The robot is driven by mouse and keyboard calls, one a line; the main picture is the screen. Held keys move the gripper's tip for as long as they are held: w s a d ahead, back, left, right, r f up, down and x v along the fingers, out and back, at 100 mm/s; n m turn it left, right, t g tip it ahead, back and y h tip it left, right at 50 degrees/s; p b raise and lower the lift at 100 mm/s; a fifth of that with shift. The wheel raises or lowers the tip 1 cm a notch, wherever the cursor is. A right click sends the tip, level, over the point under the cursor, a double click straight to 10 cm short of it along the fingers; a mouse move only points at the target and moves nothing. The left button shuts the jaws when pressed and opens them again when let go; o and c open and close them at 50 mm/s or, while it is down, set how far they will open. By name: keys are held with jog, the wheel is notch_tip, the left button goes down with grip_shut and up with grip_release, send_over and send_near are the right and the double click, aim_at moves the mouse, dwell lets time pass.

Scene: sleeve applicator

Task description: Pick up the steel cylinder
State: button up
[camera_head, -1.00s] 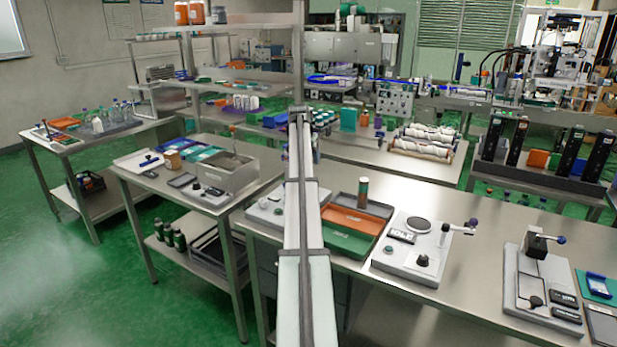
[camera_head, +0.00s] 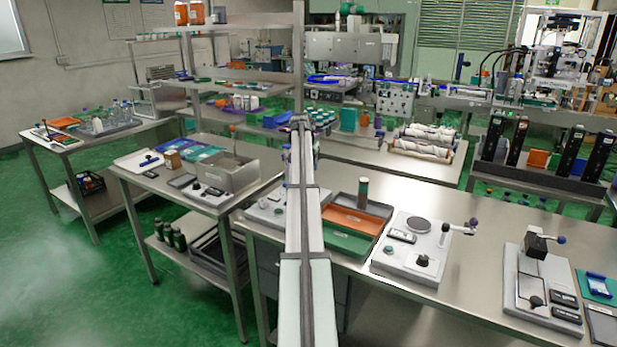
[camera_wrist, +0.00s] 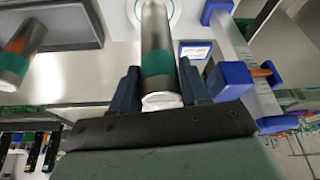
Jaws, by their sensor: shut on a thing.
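In the wrist view a steel cylinder (camera_wrist: 156,40) with a green band and a pale end sits between the two fingers of my gripper (camera_wrist: 158,86), which are shut on it. A second, similar cylinder (camera_wrist: 22,52) shows at the left edge of the wrist view, by a grey tray (camera_wrist: 75,25). In the head view one steel cylinder (camera_head: 362,192) stands upright at the tray area just right of my arm. My gripper and the held cylinder are hidden behind my arm there.
An orange tray (camera_head: 350,222) and a green tray (camera_head: 347,243) lie right of my arm. A white device with a round plate (camera_head: 412,250) stands farther right. In the wrist view a blue-and-white fixture (camera_wrist: 236,75) is close on the right. Bare bench lies between the right-hand devices.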

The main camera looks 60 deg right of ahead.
grip_shut()
jog(key=shift+r, duration=0.1)
